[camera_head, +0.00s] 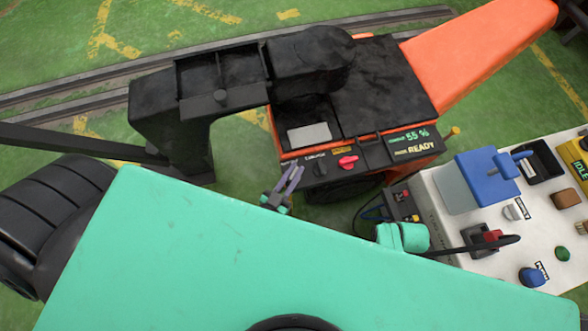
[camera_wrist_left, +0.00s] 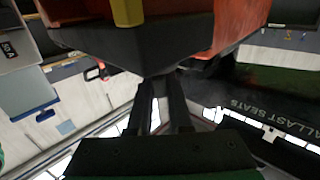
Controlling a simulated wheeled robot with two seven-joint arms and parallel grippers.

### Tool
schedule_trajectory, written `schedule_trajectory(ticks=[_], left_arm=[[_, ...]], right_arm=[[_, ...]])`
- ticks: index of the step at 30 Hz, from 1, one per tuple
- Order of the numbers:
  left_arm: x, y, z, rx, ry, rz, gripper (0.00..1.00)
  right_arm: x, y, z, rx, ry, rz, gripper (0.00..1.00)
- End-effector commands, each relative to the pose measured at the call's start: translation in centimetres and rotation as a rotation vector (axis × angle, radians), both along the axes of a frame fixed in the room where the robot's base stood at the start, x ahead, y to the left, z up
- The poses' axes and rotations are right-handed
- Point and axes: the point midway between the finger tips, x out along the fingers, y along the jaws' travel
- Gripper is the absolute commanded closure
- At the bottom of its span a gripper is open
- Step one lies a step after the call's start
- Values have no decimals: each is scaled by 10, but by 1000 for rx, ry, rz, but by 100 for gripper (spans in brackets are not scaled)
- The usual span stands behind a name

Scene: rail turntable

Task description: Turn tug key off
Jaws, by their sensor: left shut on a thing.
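The tug (camera_head: 482,42) is orange with a black top. Its dark front panel carries a red key knob (camera_head: 348,161) beside a black knob marked COUPLER (camera_head: 320,168). A display (camera_head: 413,141) reads 55 % and READY. My left gripper (camera_head: 296,172) is left of both knobs, with its grey fingers nearly together and apart from the red key. In the left wrist view its two fingers (camera_wrist_left: 158,84) reach the tug's dark lower edge (camera_wrist_left: 135,50). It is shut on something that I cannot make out.
A white console (camera_head: 480,205) with a blue box, knobs and buttons stands at the right. Rails (camera_head: 60,75) cross the green floor behind.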

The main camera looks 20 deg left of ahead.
Motion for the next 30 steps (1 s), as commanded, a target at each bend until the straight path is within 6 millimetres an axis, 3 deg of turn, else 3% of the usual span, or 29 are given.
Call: schedule_trajectory(ticks=[9, 24, 25, 26, 27, 30], left_arm=[[-1, 0, -1, 0, 2, 118, 100], [-1, 0, -1, 0, 2, 134, 100], [-1, 0, -1, 0, 2, 134, 71], [-1, 0, -1, 0, 2, 134, 60], [-1, 0, -1, -1, 1, 134, 52], [0, 0, -1, -1, 1, 134, 52]], right_arm=[[-3, -1, -5, -2, 2, -1, 100], [-4, -1, -6, -3, 4, 0, 100], [-4, -1, -6, -3, 4, 0, 100], [-4, -1, -6, -3, 4, 0, 100], [-4, -1, -6, -3, 4, 0, 100], [-4, -1, -6, -3, 4, 0, 100]])
